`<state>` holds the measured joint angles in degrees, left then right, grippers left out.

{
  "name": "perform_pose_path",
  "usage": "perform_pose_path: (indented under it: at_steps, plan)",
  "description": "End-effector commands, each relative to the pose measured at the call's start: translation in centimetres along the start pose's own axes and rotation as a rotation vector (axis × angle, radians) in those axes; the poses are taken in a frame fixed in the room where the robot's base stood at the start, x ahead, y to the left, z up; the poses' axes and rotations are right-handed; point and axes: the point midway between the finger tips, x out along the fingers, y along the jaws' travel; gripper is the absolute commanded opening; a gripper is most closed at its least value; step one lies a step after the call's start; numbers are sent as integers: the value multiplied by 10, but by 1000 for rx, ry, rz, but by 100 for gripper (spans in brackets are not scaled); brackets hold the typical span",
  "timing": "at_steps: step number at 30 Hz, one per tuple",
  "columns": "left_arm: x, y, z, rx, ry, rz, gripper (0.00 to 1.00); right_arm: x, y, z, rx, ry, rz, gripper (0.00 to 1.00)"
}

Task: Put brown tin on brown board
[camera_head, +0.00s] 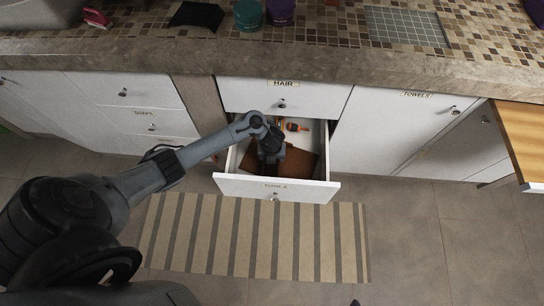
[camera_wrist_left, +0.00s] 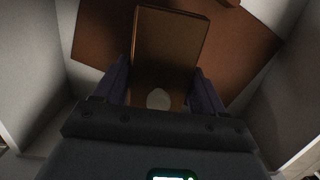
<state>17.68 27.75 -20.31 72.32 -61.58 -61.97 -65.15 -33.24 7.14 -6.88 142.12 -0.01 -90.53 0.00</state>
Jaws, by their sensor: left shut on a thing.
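The brown tin (camera_wrist_left: 168,42) shows in the left wrist view as a box-shaped thing between the fingers of my left gripper (camera_wrist_left: 161,85). My left gripper is shut on it. The brown board (camera_wrist_left: 238,48) lies beyond the tin, inside the open drawer. In the head view the board (camera_head: 305,165) lies in the drawer, and my left gripper (camera_head: 270,158) reaches down over it. The tin is hidden by the gripper there. I cannot tell whether the tin touches the board. My right gripper is not in view.
The open white drawer (camera_head: 240,187) has walls close around my left gripper. Small orange and dark items (camera_head: 293,127) lie at its back. The counter (camera_head: 330,60) is above, with a teal container (camera_head: 248,15) and a purple one (camera_head: 280,12). A striped rug (camera_head: 250,245) lies on the floor.

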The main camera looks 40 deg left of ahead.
Motion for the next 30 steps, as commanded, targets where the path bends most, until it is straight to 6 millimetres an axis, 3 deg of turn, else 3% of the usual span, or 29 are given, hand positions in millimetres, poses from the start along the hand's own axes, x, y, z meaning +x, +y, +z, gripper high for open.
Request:
perform_pose_path:
  at_steps: [1, 6, 19, 20, 25, 30]
  plan:
    - [11, 0, -2, 0, 1, 0, 22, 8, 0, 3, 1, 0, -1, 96]
    - [28, 0, -4, 0, 0, 0, 22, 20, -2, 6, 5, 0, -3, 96]
    - [31, 0, -4, 0, -1, 0, 22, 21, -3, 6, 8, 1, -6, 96]
    - [32, 0, -5, 0, 0, 2, 72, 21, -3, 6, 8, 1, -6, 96]
    - [31, 0, -5, 0, 1, 1, 96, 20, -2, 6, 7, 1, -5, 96]
    - [31, 0, -5, 0, 1, 1, 96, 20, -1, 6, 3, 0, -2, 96]
